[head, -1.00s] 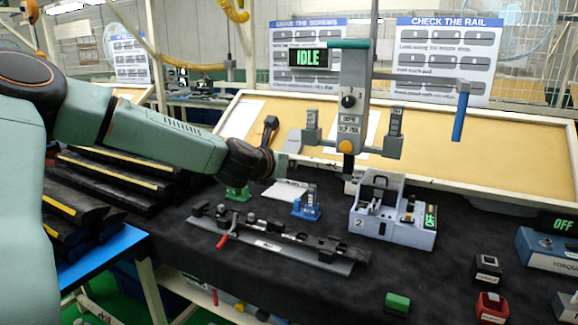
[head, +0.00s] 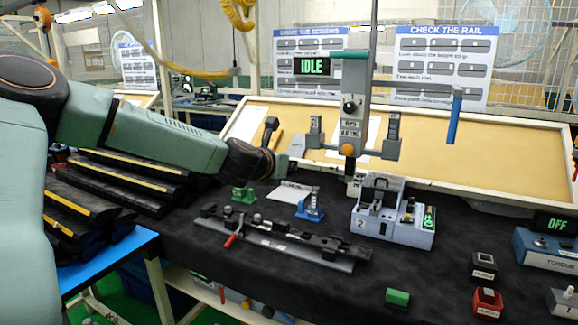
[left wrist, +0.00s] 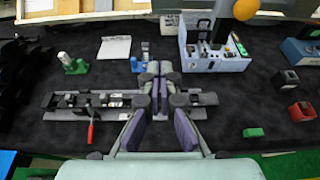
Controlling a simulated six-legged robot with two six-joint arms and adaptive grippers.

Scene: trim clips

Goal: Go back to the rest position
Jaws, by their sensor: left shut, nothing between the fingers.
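My left arm reaches in from the left in the head view, and its gripper (head: 282,166) is above the bench, behind the rail fixture. In the left wrist view the two fingers (left wrist: 156,72) meet, shut and empty. They appear in front of the rail fixture (left wrist: 75,101), apparently above it, with nothing held. The rail fixture (head: 285,242), a long grey bar with black parts and a red lever, lies on the black mat. My right gripper is in neither view.
A blue-grey clip station (head: 393,222) stands right of centre. Green (head: 243,195) and blue (head: 310,208) holders stand behind the rail. A green block (head: 397,298) lies in front. Black trim strips (head: 125,175) are stacked left. A grey post with an IDLE display (head: 311,67) rises behind.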

